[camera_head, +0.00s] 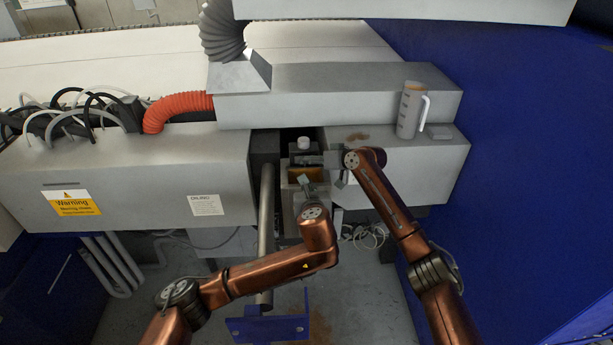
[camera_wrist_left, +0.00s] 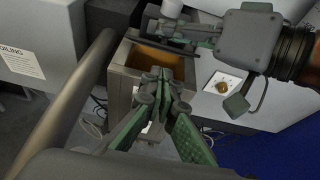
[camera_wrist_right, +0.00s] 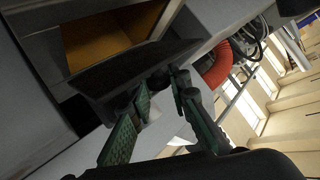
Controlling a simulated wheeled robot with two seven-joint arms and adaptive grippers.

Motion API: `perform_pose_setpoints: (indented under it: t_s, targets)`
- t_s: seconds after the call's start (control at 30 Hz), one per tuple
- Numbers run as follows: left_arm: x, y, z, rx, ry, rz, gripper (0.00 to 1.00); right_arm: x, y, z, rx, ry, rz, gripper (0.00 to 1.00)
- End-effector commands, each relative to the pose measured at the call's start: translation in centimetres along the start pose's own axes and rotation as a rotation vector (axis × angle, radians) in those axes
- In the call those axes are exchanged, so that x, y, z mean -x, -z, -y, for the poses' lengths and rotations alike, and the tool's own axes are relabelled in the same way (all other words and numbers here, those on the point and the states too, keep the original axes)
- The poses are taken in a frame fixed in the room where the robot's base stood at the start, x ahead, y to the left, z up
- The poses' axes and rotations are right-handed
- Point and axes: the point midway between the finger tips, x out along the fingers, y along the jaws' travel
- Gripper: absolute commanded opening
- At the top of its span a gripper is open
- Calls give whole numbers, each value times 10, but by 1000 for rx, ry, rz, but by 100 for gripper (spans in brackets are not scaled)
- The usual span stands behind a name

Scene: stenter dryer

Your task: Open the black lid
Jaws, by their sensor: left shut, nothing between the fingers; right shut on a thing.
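The black lid (camera_wrist_right: 130,74) is a dark flat panel along one side of an open metal box (camera_wrist_left: 120,82) with amber contents. In the left wrist view the lid (camera_wrist_left: 163,42) stands tilted up at the back of the opening. My right gripper (camera_wrist_right: 158,84) is shut on the lid's edge; in the head view it (camera_head: 328,158) comes in from the right. My left gripper (camera_wrist_left: 160,76) is shut and empty at the near side of the box, its tips by the opening. In the head view the lid is small and partly hard to make out.
A grey pipe (camera_head: 266,215) runs up left of the box. Grey machine housings flank it: one with a warning sign (camera_head: 71,203), one bearing a measuring jug (camera_head: 410,110). Loose cables (camera_head: 365,235) lie below right. A blue wall (camera_head: 530,170) closes the right side.

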Motion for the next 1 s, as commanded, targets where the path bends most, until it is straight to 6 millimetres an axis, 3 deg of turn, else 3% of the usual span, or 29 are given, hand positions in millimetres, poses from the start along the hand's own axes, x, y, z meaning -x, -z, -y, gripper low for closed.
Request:
perform_pose_setpoints:
  t_s: [0.17, 0.6, 1.0]
  targets:
    - [-15, 1, 1, -17, -3, -1, 0, 0, 0, 0, 0, -1, -1, 0]
    - [-86, 1, 2, -14, -2, 0, 0, 0, 0, 0, 0, -1, -1, 0]
    - [-98, 1, 1, -13, 0, 0, 0, 0, 0, 0, 0, -1, -1, 0]
